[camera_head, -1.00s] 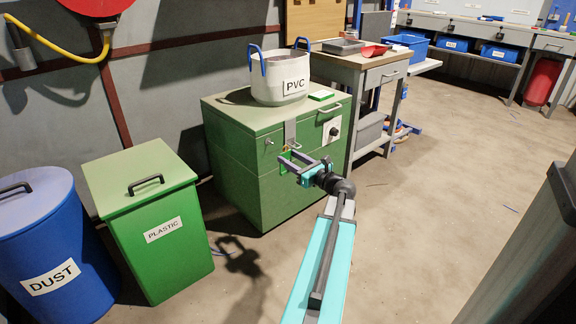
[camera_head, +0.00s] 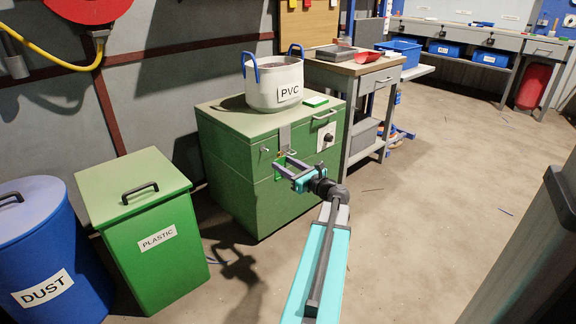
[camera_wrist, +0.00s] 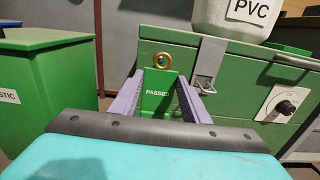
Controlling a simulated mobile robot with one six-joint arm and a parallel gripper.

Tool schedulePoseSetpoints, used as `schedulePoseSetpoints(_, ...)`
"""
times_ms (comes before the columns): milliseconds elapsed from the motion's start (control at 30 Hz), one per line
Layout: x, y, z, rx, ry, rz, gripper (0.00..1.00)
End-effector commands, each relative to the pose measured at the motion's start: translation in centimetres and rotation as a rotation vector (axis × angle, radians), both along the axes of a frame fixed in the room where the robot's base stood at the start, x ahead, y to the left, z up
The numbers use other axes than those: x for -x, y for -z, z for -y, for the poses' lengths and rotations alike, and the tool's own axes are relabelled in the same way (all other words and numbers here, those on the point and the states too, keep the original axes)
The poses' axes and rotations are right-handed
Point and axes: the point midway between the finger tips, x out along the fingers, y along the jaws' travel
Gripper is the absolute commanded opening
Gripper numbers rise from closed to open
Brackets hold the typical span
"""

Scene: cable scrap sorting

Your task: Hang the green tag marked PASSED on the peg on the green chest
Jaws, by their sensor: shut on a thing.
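My gripper (camera_wrist: 160,88) is shut on the green tag (camera_wrist: 156,100) and holds it upright, with "PASSED" facing the wrist camera. A brass ring (camera_wrist: 163,61) shows at the tag's top. In the head view my gripper (camera_head: 279,165) is in front of the green chest (camera_head: 225,153), near its latch. A small pale peg-like stub (camera_head: 265,149) is on the chest front, left of the latch and of my gripper. In the wrist view no peg is visible; the tag and fingers cover part of the chest front (camera_wrist: 230,72). Contact between tag and chest cannot be told.
The chest front carries a metal latch (camera_head: 285,137) and a dark knob (camera_head: 326,139). A green PLASTIC bin (camera_head: 150,235) stands left. Floor to the right is open.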

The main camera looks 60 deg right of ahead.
Motion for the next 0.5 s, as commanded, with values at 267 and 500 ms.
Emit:
schedulePoseSetpoints(267,-1.1,0.1,0.4,0.0,-0.001,0.0,0.21)
schedulePoseSetpoints(500,-2.1,0.2,0.6,0.0,-0.002,0.0,0.21)
